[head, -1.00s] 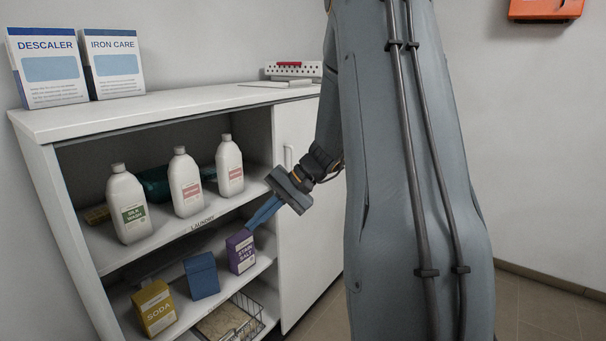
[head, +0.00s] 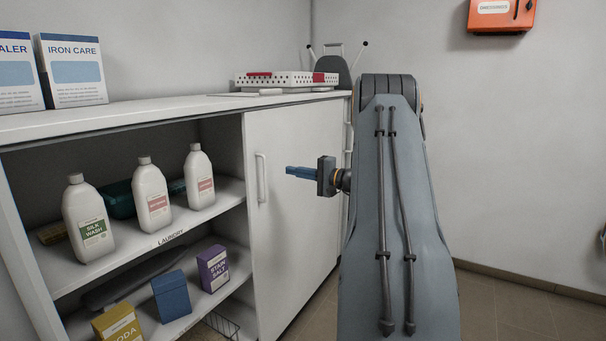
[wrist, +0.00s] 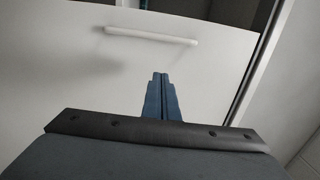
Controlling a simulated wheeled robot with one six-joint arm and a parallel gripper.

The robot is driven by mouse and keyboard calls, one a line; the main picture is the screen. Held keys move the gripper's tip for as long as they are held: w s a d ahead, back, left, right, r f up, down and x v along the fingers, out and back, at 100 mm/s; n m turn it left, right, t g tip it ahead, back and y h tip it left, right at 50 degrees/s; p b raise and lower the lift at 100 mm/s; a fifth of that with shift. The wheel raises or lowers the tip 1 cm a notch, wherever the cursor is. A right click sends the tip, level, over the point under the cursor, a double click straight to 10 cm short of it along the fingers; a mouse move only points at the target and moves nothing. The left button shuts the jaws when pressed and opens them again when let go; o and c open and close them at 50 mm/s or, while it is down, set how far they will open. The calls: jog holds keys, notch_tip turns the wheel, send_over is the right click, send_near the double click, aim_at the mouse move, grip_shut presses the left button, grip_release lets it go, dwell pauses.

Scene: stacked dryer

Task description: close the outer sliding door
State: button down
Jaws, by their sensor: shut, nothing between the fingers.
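The white outer sliding door (head: 290,220) covers the right part of the cabinet, and the left part stands open on its shelves. Its white bar handle (head: 261,178) is upright near the door's left edge. In the wrist view the handle (wrist: 150,36) lies across the upper part of the door (wrist: 60,75). My gripper (head: 288,172) is shut and empty in front of the door. It is to the right of the handle in the head view, pointing left, and looks apart from it. In the wrist view the shut fingertips (wrist: 160,75) are below the handle.
Several bottles, including Silk Wash (head: 90,225), stand on the upper shelf. Boxes, including Stain Salt (head: 213,268), stand on the lower shelf. A perforated white tray (head: 290,80) and an Iron Care box (head: 72,75) are on top. Floor at right is clear.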

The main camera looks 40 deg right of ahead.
jog(key=w+a+p, duration=0.1)
jog(key=w+a, duration=0.2)
jog(key=a, duration=0.2)
jog(key=shift+a, duration=0.2)
dwell(0.4)
